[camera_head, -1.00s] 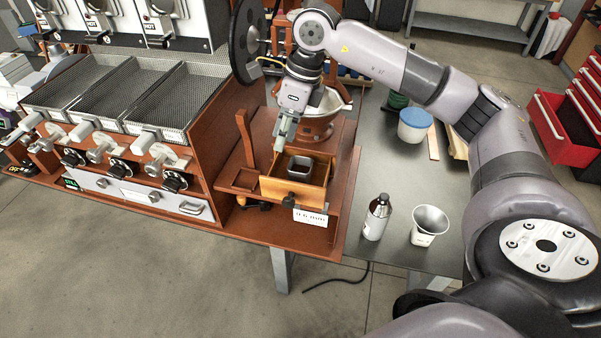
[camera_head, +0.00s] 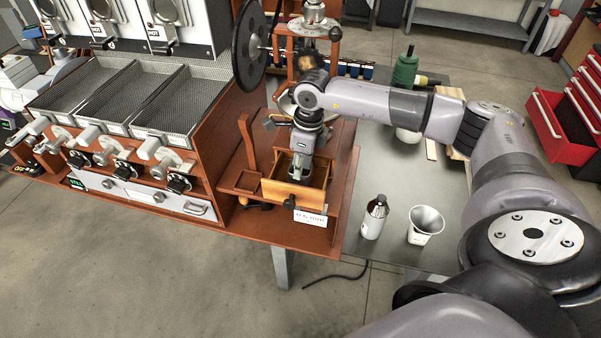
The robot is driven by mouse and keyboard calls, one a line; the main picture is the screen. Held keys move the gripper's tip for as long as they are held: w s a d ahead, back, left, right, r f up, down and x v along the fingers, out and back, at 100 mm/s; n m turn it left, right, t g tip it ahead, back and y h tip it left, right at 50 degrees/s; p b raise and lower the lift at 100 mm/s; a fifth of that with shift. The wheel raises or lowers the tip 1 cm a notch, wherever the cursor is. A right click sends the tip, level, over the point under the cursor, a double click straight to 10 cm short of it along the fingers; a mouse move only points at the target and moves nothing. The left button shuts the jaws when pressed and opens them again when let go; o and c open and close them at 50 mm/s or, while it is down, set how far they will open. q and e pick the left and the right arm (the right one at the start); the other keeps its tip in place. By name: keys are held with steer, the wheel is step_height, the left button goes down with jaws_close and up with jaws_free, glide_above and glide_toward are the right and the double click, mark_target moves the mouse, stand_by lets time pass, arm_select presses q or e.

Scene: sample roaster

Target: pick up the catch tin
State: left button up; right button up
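The open wooden drawer (camera_head: 293,193) sits at the front of the red-brown wooden stand. The dark square tin inside it, which I take to be the catch tin, is now largely hidden behind my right gripper. My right gripper (camera_head: 299,173) points down into the drawer, right at the tin's place. Its fingertips are small and partly hidden, so I cannot tell whether they are open or shut, or whether they touch the tin. My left gripper is not in view.
The drawer walls stand close around my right gripper. An upright wooden post (camera_head: 248,146) is to its left. A dark bottle (camera_head: 374,217) and a white funnel-topped cup (camera_head: 425,224) stand on the grey table (camera_head: 395,185) at right. Perforated trays (camera_head: 130,100) lie at left.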

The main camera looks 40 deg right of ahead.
mark_target(307, 175)
steer(key=f+p, duration=0.2)
steer(key=f, duration=0.1)
steer(key=shift+w+a+f, duration=0.2)
steer(key=shift+f, duration=0.1)
steer(key=shift+w+f, duration=0.1)
steer(key=shift+f, duration=0.45)
steer(key=shift+c, duration=0.6)
jaws_close()
